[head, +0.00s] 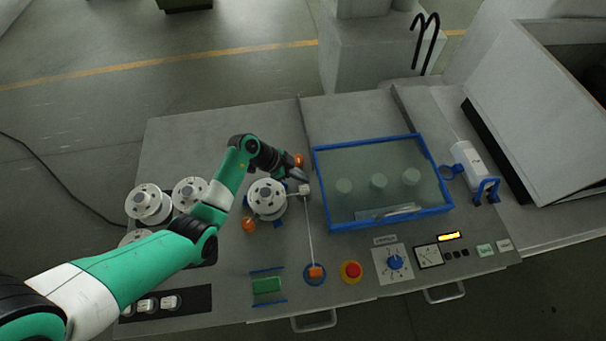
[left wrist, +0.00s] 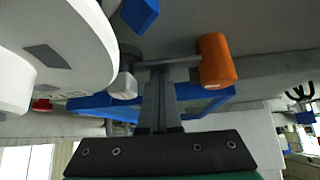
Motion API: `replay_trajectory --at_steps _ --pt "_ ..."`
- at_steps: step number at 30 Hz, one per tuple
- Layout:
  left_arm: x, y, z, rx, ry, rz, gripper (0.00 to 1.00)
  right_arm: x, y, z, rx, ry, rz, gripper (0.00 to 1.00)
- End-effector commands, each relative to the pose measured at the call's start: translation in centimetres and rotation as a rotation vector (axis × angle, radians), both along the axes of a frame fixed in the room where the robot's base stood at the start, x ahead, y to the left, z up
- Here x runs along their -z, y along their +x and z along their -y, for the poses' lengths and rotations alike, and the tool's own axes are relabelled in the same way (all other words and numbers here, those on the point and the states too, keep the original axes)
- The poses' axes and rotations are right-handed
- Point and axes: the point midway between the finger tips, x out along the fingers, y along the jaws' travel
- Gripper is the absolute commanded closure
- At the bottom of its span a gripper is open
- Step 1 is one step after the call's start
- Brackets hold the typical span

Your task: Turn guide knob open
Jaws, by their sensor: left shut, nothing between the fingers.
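An orange knob (head: 299,160) stands on the panel behind the white spool (head: 267,198). It appears as an orange cylinder in the left wrist view (left wrist: 217,60), right of the fingertips. Another orange knob (head: 249,224) is at the spool's front left, and an orange piece (head: 316,271) sits on a round blue base further forward. I cannot tell which is the guide knob. My left gripper (head: 304,177) is shut and empty, close beside the rear orange knob; contact cannot be told. In the left wrist view its fingers (left wrist: 158,75) meet a thin grey bar visually. My right gripper is not in view.
A blue-framed tank (head: 318,186) stands just right of the gripper. Several white spools (head: 146,202) stand at the left. A red button (head: 351,270) and a blue dial (head: 395,262) are at the front. A wire runs from the small white guide (head: 304,190) forward.

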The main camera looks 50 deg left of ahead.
Motion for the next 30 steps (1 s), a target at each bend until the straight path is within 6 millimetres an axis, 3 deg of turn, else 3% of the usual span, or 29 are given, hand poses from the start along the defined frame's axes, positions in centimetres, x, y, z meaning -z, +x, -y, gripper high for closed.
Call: replay_trajectory --at_steps 9,18,30 --pt "-0.3 -0.8 -0.6 0.161 -0.001 -0.003 1.0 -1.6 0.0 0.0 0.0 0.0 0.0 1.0" --pt "-0.2 -1.5 -1.6 0.44 -0.002 -0.001 1.0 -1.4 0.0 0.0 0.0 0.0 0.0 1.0" --pt "0.0 -2.4 -3.5 0.432 0.0 -0.001 1.0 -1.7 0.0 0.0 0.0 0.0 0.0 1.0"
